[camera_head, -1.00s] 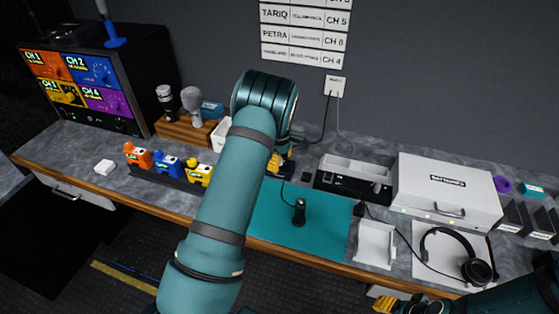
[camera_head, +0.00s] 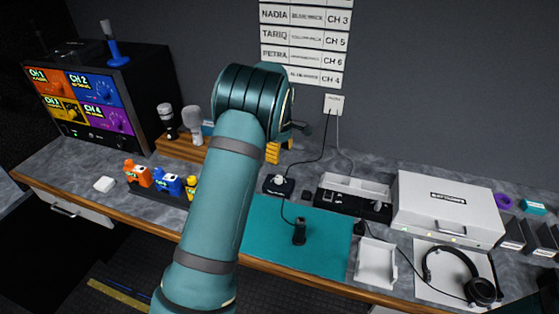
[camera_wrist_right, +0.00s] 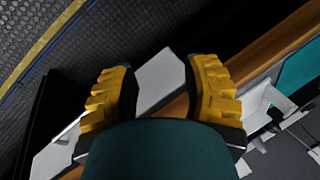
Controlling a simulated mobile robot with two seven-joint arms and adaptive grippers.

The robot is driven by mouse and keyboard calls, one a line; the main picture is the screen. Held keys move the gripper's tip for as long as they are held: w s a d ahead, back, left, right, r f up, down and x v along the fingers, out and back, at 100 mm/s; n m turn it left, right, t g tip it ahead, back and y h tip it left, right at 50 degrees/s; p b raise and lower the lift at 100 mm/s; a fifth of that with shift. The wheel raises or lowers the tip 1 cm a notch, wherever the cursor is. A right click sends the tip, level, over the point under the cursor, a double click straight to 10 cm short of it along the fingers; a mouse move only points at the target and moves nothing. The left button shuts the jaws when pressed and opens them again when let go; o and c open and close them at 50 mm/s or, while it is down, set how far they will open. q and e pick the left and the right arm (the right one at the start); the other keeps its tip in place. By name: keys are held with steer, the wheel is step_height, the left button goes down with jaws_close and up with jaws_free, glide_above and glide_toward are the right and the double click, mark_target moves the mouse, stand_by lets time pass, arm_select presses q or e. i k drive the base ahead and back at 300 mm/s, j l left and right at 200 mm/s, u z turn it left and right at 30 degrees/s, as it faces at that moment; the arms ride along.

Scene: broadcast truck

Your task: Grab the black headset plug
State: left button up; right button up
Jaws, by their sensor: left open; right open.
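A black headset (camera_head: 478,290) lies on a white sheet at the front right of the desk. Its thin cable runs up and left to a small black piece, which looks like the headset plug (camera_head: 360,228), beside the teal mat's right edge. My left gripper (camera_head: 277,152) is mostly hidden behind my left arm, over the back of the desk. Only some yellow of its fingers shows, left of and well apart from the plug. My right gripper (camera_wrist_right: 163,85) is open and empty in the right wrist view, its two yellow fingers wide apart near the desk's wooden edge.
A black upright device (camera_head: 299,232) stands on the teal mat (camera_head: 265,245), wired to a small black box (camera_head: 278,186). A white tray (camera_head: 376,264) lies right of the mat. A white battery case (camera_head: 447,205) stands behind the headset. Colored packs (camera_head: 167,182) stand at left.

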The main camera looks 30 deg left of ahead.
mark_target(361, 225)
steer(key=k, duration=1)
